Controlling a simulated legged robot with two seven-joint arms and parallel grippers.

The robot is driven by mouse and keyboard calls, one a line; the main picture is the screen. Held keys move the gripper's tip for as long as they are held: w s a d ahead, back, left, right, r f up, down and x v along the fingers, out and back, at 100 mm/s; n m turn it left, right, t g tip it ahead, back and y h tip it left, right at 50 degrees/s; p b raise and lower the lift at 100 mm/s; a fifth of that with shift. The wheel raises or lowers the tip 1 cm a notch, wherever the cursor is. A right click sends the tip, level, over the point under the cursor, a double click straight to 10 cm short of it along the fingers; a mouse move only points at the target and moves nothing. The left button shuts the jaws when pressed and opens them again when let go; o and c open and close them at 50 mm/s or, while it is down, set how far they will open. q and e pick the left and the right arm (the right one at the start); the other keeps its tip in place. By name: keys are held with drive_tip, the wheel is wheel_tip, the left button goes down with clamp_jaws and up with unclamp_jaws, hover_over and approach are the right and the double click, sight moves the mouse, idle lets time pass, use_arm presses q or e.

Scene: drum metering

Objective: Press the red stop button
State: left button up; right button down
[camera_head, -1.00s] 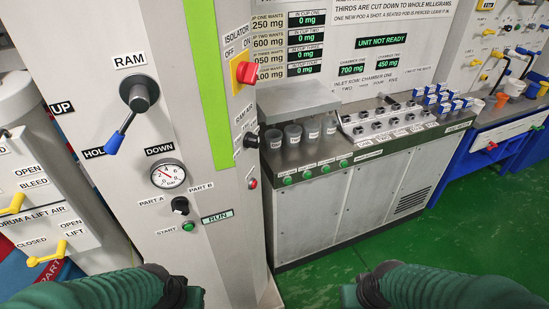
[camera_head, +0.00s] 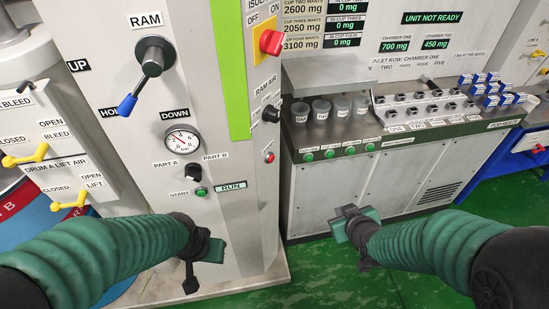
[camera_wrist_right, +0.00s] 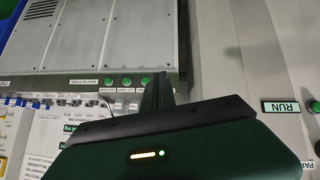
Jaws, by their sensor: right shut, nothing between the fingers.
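A small red button (camera_head: 269,157) sits on the right-hand side face of the grey ram column (camera_head: 215,135), below the black RAM AIR knob (camera_head: 271,113). Its own label is not readable. My right gripper (camera_head: 350,217) is shut and empty, to the right of and below the red button, in front of the grey cabinet and apart from both. Its dark fingers also show in the right wrist view (camera_wrist_right: 158,88); the red button does not show there. My left gripper (camera_head: 202,262) is low in front of the column, below the green START button (camera_head: 201,191); its fingers are not clear.
A red isolator switch (camera_head: 271,42) on a yellow plate is higher on the column. A blue-tipped RAM lever (camera_head: 127,105) and a gauge (camera_head: 182,141) are on its front. The grey cabinet (camera_head: 350,195) carries cups and green buttons. Green floor (camera_head: 330,280) is open between my arms.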

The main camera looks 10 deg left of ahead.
sight(271, 159)
drive_tip(key=w+a+r+n+t+y, duration=0.1)
drive_tip(key=w+a+r+n+t, duration=0.1)
drive_tip(key=w+a, duration=0.3)
drive_tip(key=w+a+r+n+t+y, duration=0.2)
drive_tip(key=w+a, duration=0.3)
drive_tip(key=a, duration=0.6)
drive_tip(key=shift+a+r+t+p, duration=0.3)
drive_tip(key=shift+a+r+t, duration=0.1)
drive_tip(key=shift+r, duration=0.25)
drive_tip(key=shift+d, duration=0.15)
drive_tip(key=shift+a, duration=0.25)
idle(0.9)
drive_tip(key=shift+w+a, duration=0.15)
drive_tip(key=shift+a, duration=0.05)
